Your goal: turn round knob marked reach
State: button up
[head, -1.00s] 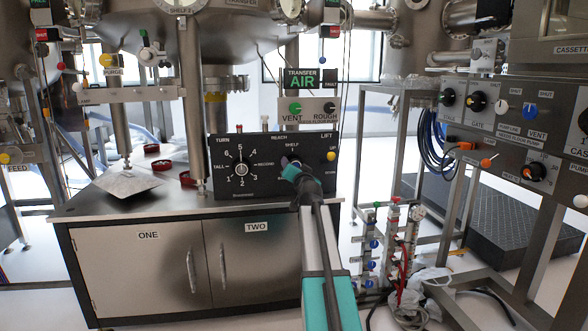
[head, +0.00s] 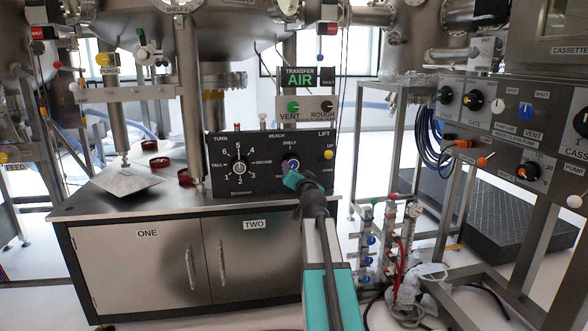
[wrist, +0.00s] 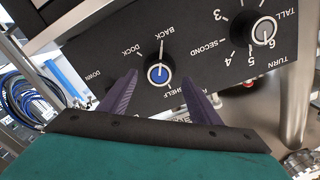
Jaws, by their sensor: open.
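The reach knob (head: 291,163) is round, with a blue centre and a white rim, on the right half of the black control panel (head: 223,184), under the word REACH. In the wrist view the knob (wrist: 160,74) appears upside down, between BACK, DOCK and SHELF marks. My gripper (head: 293,178) is just in front of and below the knob in the head view. In the wrist view its two purple fingers (wrist: 159,78) are apart, one on either side of the knob in the picture. Nothing is between them but the view of the knob. Contact cannot be told.
The turn knob (head: 239,167), with numbered marks, is to the left on the same panel. A yellow button (head: 328,154) is at the right under LIFT. The panel stands on a steel cabinet (head: 120,205). Red rings (head: 159,162) and a metal sheet lie left of it.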

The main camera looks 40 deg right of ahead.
jog(key=p+v, duration=0.1)
jog(key=v, duration=0.5)
jog(key=shift+s+a, duration=0.25)
jog(key=shift+s, duration=0.1)
jog(key=shift+p, duration=0.3)
dwell(0.5)
